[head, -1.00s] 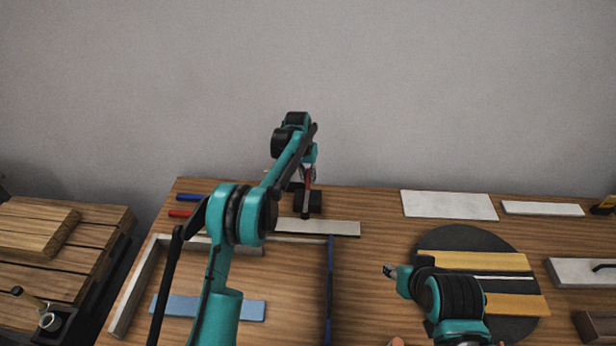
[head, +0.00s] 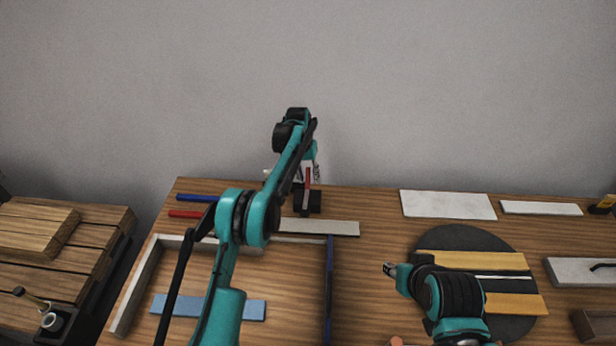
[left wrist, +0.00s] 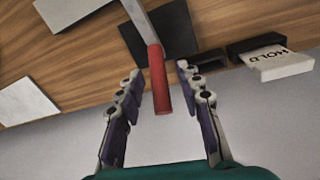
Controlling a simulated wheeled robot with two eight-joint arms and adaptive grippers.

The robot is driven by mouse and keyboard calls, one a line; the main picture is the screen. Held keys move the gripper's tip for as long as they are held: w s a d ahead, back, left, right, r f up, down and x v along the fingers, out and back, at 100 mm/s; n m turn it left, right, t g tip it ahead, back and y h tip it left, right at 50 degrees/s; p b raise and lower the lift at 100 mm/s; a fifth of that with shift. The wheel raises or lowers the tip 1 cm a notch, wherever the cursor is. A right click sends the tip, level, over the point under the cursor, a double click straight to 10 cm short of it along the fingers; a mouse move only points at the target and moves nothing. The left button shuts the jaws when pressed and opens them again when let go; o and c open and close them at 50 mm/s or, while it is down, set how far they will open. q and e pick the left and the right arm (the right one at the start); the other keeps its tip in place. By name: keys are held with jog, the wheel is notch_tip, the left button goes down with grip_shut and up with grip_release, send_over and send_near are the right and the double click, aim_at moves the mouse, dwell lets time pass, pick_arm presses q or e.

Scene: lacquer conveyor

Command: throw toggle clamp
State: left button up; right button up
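The toggle clamp stands at the back of the wooden bench, with a dark base (head: 314,203) and an upright red handle (head: 308,178). In the left wrist view its red handle (left wrist: 158,80) joins a grey metal arm (left wrist: 139,22) over a black plate. My left gripper (left wrist: 157,85) is open, with a finger on each side of the red handle and visible gaps at both sides. In the head view my left arm partly hides the clamp. My right gripper (head: 389,269) is over the bench near the round dark disc; its fingers are too small to read.
A block marked HOLD (left wrist: 280,64) stands beside the clamp. A pale strip (head: 320,228) lies in front of it. The dark disc (head: 447,239) carries yellow strips. A white panel (head: 448,204) lies at back right. A wall rises behind the bench.

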pick_arm(q)
notch_tip(320, 180, up, 12)
jog(key=a, duration=0.1)
jog(key=shift+a, duration=0.2)
jog(key=shift+f, duration=0.15)
jog(key=c, duration=0.7)
jog(key=shift+w+a+f+m+h, duration=0.1)
jog(key=shift+w+f+m+h, duration=0.15)
jog(key=shift+m, duration=0.35)
grip_shut()
jog(key=s+a+m+t+h+p, duration=0.35)
jog(key=s+m+t+h, duration=0.4)
jog(key=s+m, duration=0.8)
jog(key=m+t+y+b, duration=0.2)
jog(key=m+b, duration=0.1)
send_over(306, 193)
notch_tip(306, 193, down, 6)
jog(key=shift+s+r, duration=0.1)
jog(key=shift+w+a+f, duration=0.2)
jog(key=shift+w+f, duration=0.35)
jog(key=shift+w, duration=0.2)
jog(key=shift+w+a+f, duration=0.2)
jog(key=shift+w+f, duration=0.3)
jog(key=shift+w, duration=0.25)
